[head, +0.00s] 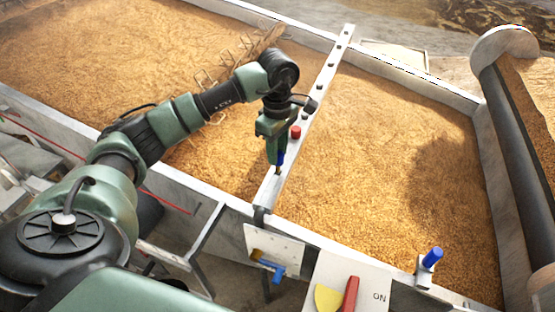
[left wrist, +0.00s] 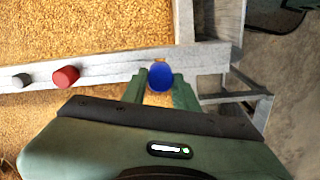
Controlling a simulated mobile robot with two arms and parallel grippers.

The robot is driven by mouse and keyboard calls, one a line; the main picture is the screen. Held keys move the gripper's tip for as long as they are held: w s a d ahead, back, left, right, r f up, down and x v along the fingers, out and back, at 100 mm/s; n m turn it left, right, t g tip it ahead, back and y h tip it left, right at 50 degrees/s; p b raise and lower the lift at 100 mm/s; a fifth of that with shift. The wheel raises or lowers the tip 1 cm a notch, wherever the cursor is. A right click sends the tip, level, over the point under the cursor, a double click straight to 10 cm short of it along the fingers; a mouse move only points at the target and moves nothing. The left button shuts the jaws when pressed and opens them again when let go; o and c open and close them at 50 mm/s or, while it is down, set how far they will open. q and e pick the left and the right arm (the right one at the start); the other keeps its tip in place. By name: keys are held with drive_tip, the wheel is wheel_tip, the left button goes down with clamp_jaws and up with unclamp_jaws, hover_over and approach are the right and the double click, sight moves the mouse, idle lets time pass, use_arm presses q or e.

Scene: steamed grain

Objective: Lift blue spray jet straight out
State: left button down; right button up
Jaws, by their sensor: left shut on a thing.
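The blue spray jet (head: 281,158) is upright between the fingers of my left gripper (head: 277,153), over the near end of the long pale beam (head: 268,190). A small brass-coloured tip shows under the blue part, right at the beam's top. I cannot tell whether the tip is in its hole or just clear of it. In the left wrist view the jet's round blue top (left wrist: 161,76) sits between the two green fingers of the left gripper (left wrist: 160,88), in front of the beam (left wrist: 110,72). My right gripper is not in view.
A red knob (head: 295,132) and several dark fittings line the beam. Grain (head: 375,150) fills the bins on both sides. Another blue piece (head: 432,257) stands on the front wall at right. A blue-handled valve (head: 272,268) and a panel with a red lever (head: 350,294) are in front.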

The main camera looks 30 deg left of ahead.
use_arm(q)
wheel_tip(320, 180, up, 16)
drive_tip(key=shift+p, duration=0.45)
